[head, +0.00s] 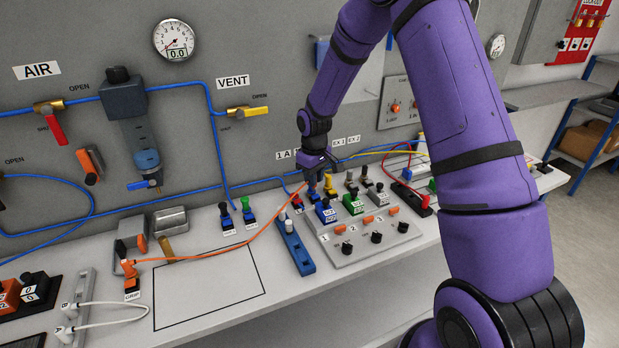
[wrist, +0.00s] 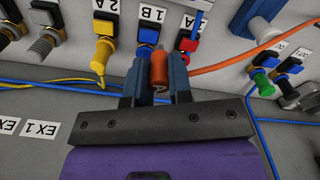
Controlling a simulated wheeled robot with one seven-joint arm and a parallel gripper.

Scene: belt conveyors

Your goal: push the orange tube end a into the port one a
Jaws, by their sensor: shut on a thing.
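The orange tube end a (wrist: 159,70) is an orange cylindrical fitting between the two fingers of my gripper (wrist: 155,85) in the wrist view. My gripper is shut on it. The orange tube (wrist: 235,66) runs off to the upper right from behind the right finger. Port one a (wrist: 188,44), red with an upside-down 1 A label, sits just right of and beyond the held fitting. In the head view my gripper (head: 314,186) is over the port row, and the tube (head: 215,256) leads back to the GRIP fitting (head: 130,270). The fitting appears apart from port one a; contact is unclear.
The blue 1 B port (wrist: 147,38) and yellow 2 A port (wrist: 104,48) stand close to the left of the fitting. A green fitting (wrist: 263,82) is at the right. The control box (head: 365,228) with several buttons lies in front. The outlined bench area (head: 210,293) is clear.

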